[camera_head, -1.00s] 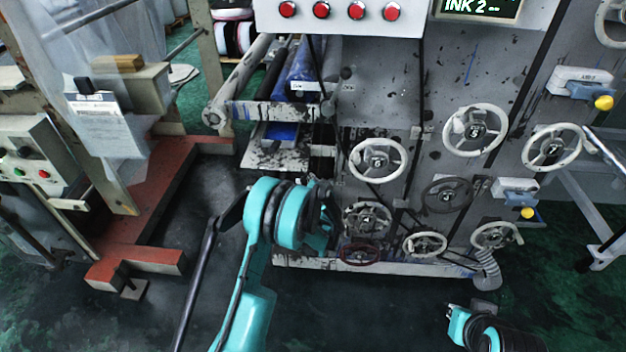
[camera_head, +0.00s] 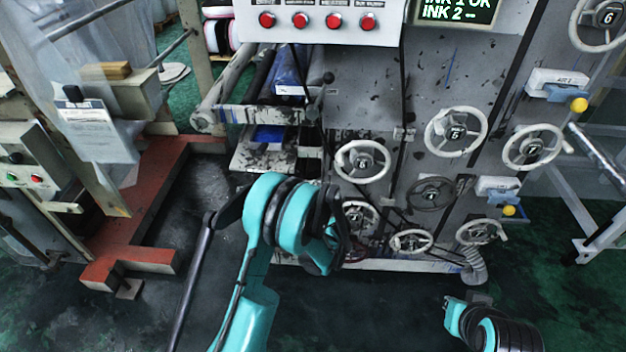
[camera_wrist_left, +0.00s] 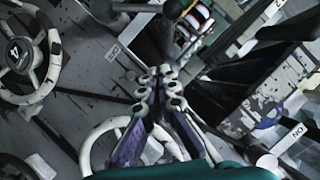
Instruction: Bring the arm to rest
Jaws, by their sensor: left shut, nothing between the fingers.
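My left arm, teal and black, rises from the bottom of the head view and bends in front of the printing machine (camera_head: 390,90). Its far end reaches toward the lower handwheels, and my left gripper is mostly hidden behind my own links there. In the left wrist view my left gripper (camera_wrist_left: 163,76) has its fingers together, with nothing held. White handwheels (camera_wrist_left: 22,55) and grey machine panels lie behind it; I cannot tell the exact gap. Part of my right arm, teal with black rings, shows at the lower right of the head view. My right gripper does not show.
Several white handwheels, such as wheel 5 (camera_head: 456,132), stick out from the machine front. Red buttons (camera_head: 300,20) and an ink display (camera_head: 458,10) are above. A red-brown frame (camera_head: 130,260) stands at left. Dark floor (camera_head: 380,310) is open in front.

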